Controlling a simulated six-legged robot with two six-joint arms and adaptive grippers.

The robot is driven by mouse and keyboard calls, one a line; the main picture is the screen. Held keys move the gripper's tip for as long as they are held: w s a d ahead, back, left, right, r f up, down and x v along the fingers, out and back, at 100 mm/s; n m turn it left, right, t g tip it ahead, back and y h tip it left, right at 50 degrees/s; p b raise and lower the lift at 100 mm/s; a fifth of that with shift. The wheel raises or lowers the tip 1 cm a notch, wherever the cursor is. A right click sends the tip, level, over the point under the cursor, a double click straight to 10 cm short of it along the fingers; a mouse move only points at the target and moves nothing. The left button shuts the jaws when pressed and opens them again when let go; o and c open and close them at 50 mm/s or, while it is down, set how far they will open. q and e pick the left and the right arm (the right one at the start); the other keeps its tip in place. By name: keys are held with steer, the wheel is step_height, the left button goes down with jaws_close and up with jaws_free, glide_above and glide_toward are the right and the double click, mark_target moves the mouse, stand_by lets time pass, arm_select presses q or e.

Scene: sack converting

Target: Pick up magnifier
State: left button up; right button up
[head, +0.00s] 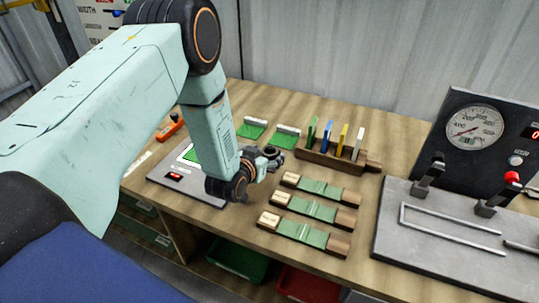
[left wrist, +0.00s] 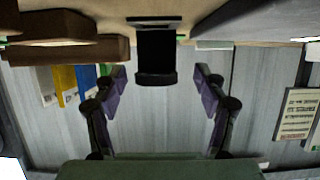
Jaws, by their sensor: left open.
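A black upright object (left wrist: 155,52), which looks like a folding magnifier, stands on the table in the left wrist view, where the picture is upside down. It shows between and beyond the fingers of my left gripper (left wrist: 162,80), which is open and empty. In the head view my left gripper (head: 263,157) is low over the table, behind my wrist and partly hidden by it. The magnifier cannot be told clearly from the dark gripper parts there. My right gripper is in neither view.
A wooden rack (head: 318,160) with coloured cards stands right of the gripper. Several sample strips (head: 312,210) lie in front. A grey scale (head: 205,190) is at the left, with an orange tool (head: 170,127) behind it. A gauge tester (head: 473,128) fills the right side.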

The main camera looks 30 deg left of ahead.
arm_select(q)
steer(key=shift+w+d+f, duration=0.15)
steer(key=shift+w+d, duration=0.1)
steer(key=shift+w, duration=0.3)
steer(key=shift+w+d+f, duration=0.15)
steer(key=shift+w+d, duration=0.05)
steer(key=shift+w, duration=0.3)
steer(key=shift+s+a, duration=0.1)
steer(key=shift+a, duration=0.45)
steer(key=shift+w+d, duration=0.2)
steer(key=shift+d, duration=0.25)
steer(key=c, duration=0.5)
steer(key=shift+s+a, duration=0.2)
steer(key=shift+a, duration=0.15)
steer(key=c, duration=0.6)
steer(key=shift+c, duration=0.5)
steer(key=shift+w+d, duration=0.15)
steer(key=shift+d, duration=0.15)
steer(key=shift+c, duration=0.2)
